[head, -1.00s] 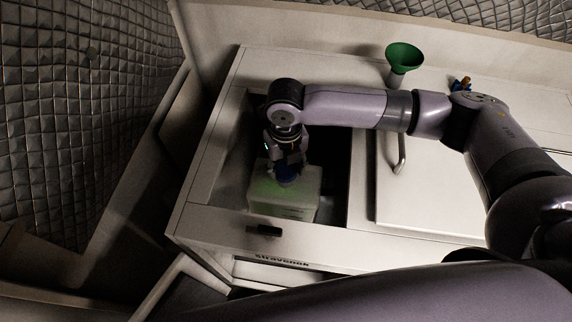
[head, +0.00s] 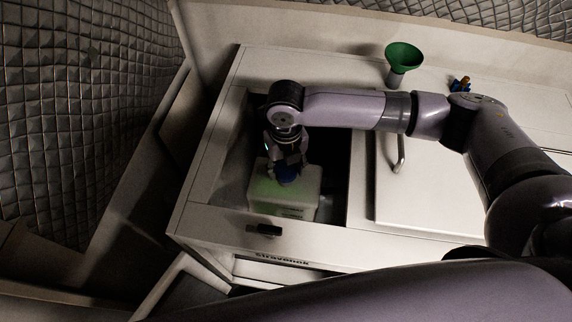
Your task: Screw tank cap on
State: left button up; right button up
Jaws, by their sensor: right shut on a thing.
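A pale, faintly green tank (head: 284,195) sits in the open bay at the left of the white chiller frame. A blue cap (head: 286,173) is at the top of the tank. My right gripper (head: 286,164) points down over the tank, and its fingers are shut on the blue cap. The fingers partly hide the cap, and I cannot see the thread or how far the cap sits on the neck. My left gripper is not in view.
A green funnel (head: 403,57) stands on the back of the frame's top. A small blue and orange object (head: 460,84) lies to its right. A white lid with a handle (head: 399,154) covers the frame right of the bay. A black latch (head: 263,232) is on the front edge.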

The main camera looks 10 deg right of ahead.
aim_at(286, 170)
jog(key=shift+f+b, duration=0.45)
jog(key=shift+f, duration=0.5)
jog(key=o, duration=1.1)
notch_tip(286, 170, up, 12)
